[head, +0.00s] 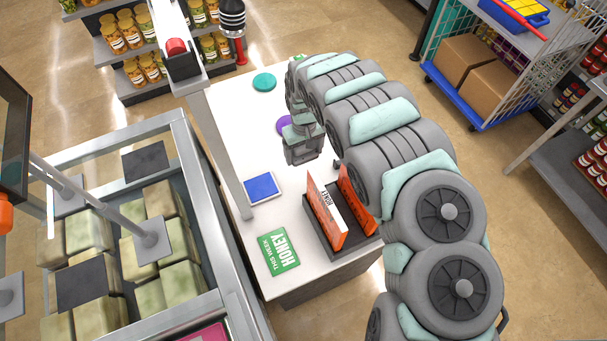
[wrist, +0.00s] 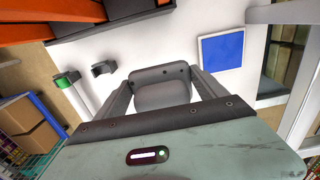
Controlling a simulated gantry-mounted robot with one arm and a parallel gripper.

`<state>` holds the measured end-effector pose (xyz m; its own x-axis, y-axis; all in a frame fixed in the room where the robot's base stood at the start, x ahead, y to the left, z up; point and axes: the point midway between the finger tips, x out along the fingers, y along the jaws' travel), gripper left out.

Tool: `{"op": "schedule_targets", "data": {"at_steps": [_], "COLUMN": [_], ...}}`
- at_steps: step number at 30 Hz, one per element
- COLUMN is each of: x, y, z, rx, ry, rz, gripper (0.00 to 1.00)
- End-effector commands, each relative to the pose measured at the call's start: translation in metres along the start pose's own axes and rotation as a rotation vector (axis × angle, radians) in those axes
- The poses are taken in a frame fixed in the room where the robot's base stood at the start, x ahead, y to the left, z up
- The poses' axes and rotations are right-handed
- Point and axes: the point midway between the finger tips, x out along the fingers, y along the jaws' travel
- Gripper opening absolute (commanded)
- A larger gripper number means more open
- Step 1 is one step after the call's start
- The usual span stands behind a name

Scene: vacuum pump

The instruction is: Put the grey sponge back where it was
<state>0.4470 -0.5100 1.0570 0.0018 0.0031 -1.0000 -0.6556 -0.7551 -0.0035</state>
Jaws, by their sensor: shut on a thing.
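My gripper (head: 303,152) hangs over the white counter (head: 237,127), to the right of the blue square. In the wrist view, my gripper (wrist: 161,80) is shut on a plain grey block with rounded edges, which I take as the grey sponge (wrist: 162,97). Its outline is partly covered by the fingers and the wrist housing. In the head view the sponge cannot be told apart from the grey gripper. I cannot tell its height above the counter.
A blue square with a pale border (head: 261,187), a green honey card (head: 278,251) and a dark tray (head: 347,246) with orange honey boxes (head: 325,211) are on the counter. A teal disc (head: 264,82) and a purple disc (head: 284,125) lie farther back. A metal post (head: 222,155) stands left.

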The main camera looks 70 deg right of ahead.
Motion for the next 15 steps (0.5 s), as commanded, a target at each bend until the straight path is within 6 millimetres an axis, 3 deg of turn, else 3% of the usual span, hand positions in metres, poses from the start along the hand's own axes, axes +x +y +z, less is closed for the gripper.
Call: {"op": "schedule_targets", "data": {"at_steps": [7,15], "x": [0.041,0.075], "y": [-0.001,-0.001], "z": [0.001,-0.002], "rx": [0.002,0.000], "ry": [-0.002,0.004], "rz": [-0.004,-0.003], "gripper": [0.43,0.43]}}
